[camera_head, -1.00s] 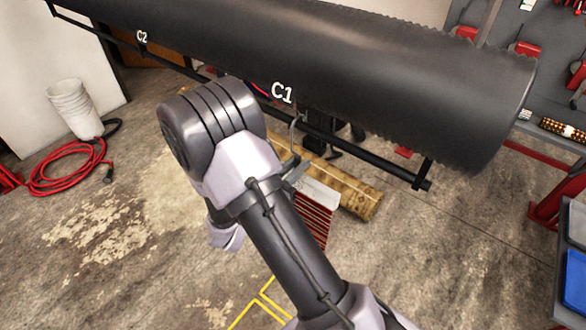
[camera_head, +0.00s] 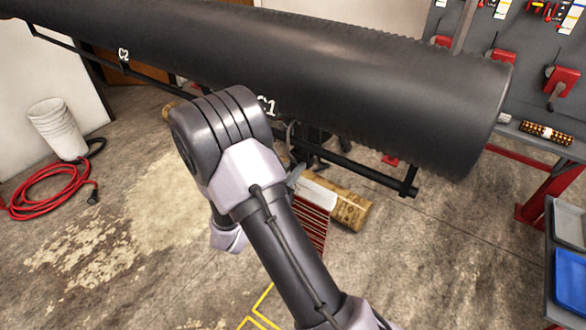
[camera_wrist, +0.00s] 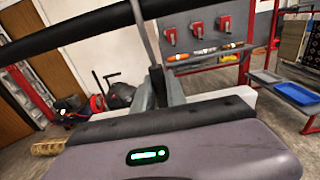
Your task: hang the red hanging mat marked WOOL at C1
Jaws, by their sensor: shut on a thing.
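My gripper (camera_head: 296,172) is shut on the grey metal hanger of the red mat (camera_head: 314,228), just below the black rail. In the wrist view the hanger (camera_wrist: 140,32) rises from between the fingers (camera_wrist: 165,92) and crosses the rail (camera_wrist: 75,24). Its top is cut off, so I cannot tell whether it hooks over the rail. The C1 label (camera_head: 268,106) is half covered by my arm.
The C2 label (camera_head: 124,54) is further left. White buckets (camera_head: 57,128) and a red hose (camera_head: 50,190) are on the floor at left. A table with a blue tray (camera_head: 570,277) stands at right.

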